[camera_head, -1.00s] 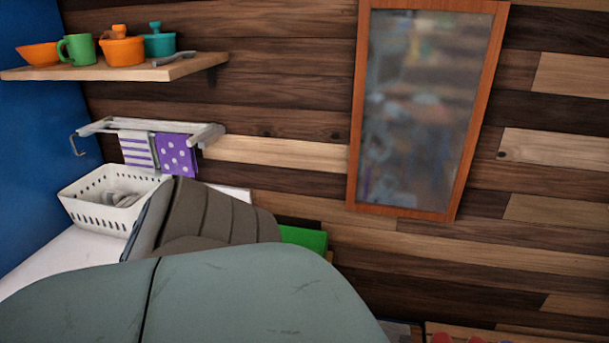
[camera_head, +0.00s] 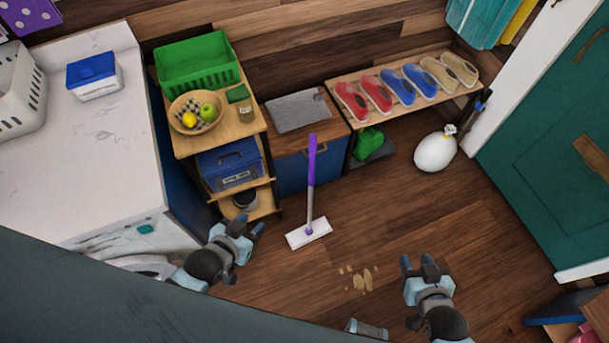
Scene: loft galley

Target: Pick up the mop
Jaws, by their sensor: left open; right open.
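The mop (camera_head: 311,185) stands upright on the wooden floor, with a purple upper handle, a grey lower shaft and a flat white head (camera_head: 309,233). It is in front of the blue cabinet, near the middle of the head view. My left gripper (camera_head: 243,225) is open and empty, to the left of the mop head and apart from it. My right gripper (camera_head: 420,262) is open and empty, to the lower right of the mop, beyond some tan crumbs on the floor.
A shelf unit (camera_head: 188,143) with a fruit basket stands left of the mop, beside a white washer (camera_head: 100,160). A blue cabinet (camera_head: 300,175) is behind. A shoe bench (camera_head: 433,101) and white bag (camera_head: 436,150) are to the right. Tan crumbs (camera_head: 360,278) lie on open floor.

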